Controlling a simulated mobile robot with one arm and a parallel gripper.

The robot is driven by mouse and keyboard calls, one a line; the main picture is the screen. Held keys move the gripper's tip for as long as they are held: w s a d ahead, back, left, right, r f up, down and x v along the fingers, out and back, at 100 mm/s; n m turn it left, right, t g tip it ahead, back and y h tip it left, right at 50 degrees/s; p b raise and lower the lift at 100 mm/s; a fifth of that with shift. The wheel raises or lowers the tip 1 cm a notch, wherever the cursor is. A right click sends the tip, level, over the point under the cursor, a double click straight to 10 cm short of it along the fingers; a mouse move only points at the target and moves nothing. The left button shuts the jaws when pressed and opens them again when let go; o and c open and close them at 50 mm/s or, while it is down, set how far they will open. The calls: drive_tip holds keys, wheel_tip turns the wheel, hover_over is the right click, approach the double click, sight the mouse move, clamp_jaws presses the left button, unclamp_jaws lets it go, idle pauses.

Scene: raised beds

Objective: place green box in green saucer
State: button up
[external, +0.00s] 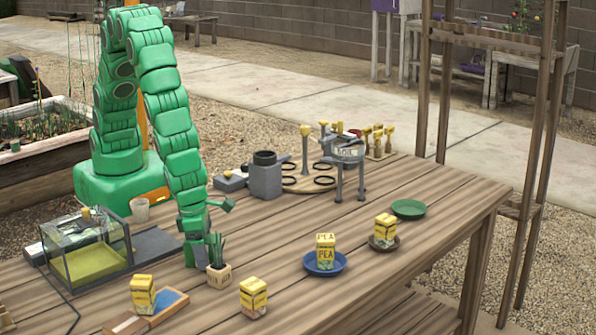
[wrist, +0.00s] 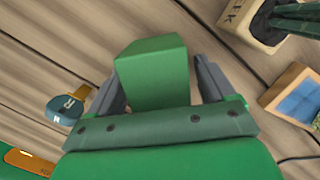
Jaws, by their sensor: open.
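The green box (wrist: 152,75) shows in the wrist view between the two grey fingers of my gripper (wrist: 158,70). The fingers are open, one on each side of it, with narrow gaps visible. In the external view my gripper (external: 196,252) points down at the table beside a small potted plant; I cannot make out the green box there. The green saucer (external: 408,209) is empty and lies at the far right of the table.
The potted plant (external: 219,275) stands close to my gripper. Yellow boxes stand on a blue saucer (external: 325,265), on a brown saucer (external: 384,243), and on the front table (external: 253,298). A glass tank (external: 85,255) is at left. A rack (external: 335,160) is behind.

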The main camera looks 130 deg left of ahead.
drive_tip(key=c, duration=1.2)
drive_tip(key=shift+r, duration=0.2)
drive_tip(key=shift+r, duration=0.25)
drive_tip(key=r, duration=0.3)
drive_tip(key=shift+s+r, duration=0.2)
drive_tip(key=s+a+r, duration=0.1)
drive_tip(key=s+r, duration=0.8)
drive_tip(key=s, duration=0.4)
drive_tip(key=shift+s+a+r, duration=0.15)
drive_tip(key=shift+s+a, duration=0.05)
drive_tip(key=shift+a, duration=0.15)
